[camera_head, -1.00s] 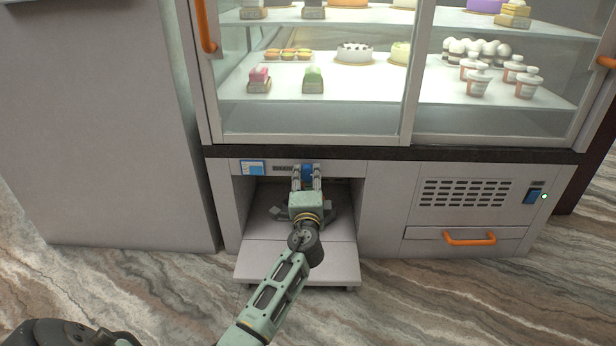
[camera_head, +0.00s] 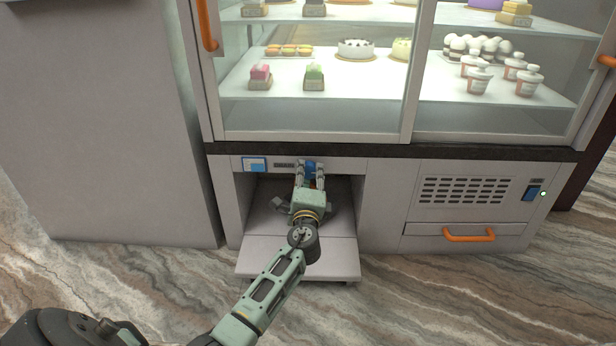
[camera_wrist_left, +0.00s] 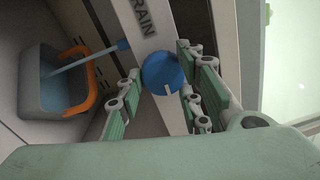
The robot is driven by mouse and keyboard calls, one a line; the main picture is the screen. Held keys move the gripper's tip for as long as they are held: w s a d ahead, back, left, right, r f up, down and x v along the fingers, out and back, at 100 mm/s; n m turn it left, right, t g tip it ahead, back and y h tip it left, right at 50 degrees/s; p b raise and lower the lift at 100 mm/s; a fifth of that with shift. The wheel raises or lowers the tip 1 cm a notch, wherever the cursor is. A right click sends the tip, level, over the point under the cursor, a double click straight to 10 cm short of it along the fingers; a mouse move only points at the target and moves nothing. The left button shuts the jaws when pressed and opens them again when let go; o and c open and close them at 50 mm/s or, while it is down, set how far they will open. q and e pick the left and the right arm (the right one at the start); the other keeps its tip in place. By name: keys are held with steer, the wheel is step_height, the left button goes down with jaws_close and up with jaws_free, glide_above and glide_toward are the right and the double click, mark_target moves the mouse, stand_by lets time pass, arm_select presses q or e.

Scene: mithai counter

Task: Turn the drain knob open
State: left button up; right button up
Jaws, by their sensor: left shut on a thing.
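The blue drain knob (camera_wrist_left: 162,73) is round with a white mark on its edge, beside a label reading "RAIN", partly cut off, in the left wrist view. In the head view the knob (camera_head: 310,167) shows at the top of the open bay under the display case. My left gripper (camera_head: 310,172) reaches into the bay front from below. Its fingers (camera_wrist_left: 163,88) stand on both sides of the knob and are shut on it. My right gripper is not in view.
Beside the knob, a blue spout runs toward a grey bucket (camera_wrist_left: 42,95) with an orange handle and bluish water. A flap (camera_head: 297,262) lies lowered below the bay. A vented panel (camera_head: 463,191) and an orange-handled drawer (camera_head: 425,230) are right.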

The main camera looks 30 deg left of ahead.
arm_select(q)
steer(key=o, duration=1.1)
steer(key=shift+d+f, duration=0.25)
steer(key=shift+f, duration=0.05)
steer(key=shift+w+r, duration=0.1)
steer(key=v, duration=1.2)
steer(key=shift+a, duration=0.1)
